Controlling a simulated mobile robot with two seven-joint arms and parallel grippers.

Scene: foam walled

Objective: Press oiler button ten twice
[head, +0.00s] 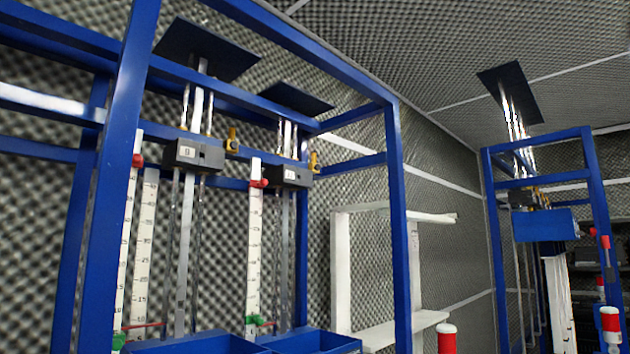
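No oiler button with a readable ten shows in the head view. I cannot tell which part, if any, is the oiler. Neither of my grippers is in view. A blue frame (402,230) on the left holds two dark boxes with small white labels, a left box (193,154) and a right box (290,175), on upright metal rods. The labels are too small to read surely. White scales with red and green clamps stand beside the rods, a left scale (142,245) and a right scale (253,240).
Blue trays (200,345) sit at the frame's bottom. A white shelf frame (341,270) stands behind. A second blue frame (595,190) stands at the far right, with a blue box (545,225). Red-and-white cylinders show at the lower edge (447,338) and right (610,325). Foam covers the walls.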

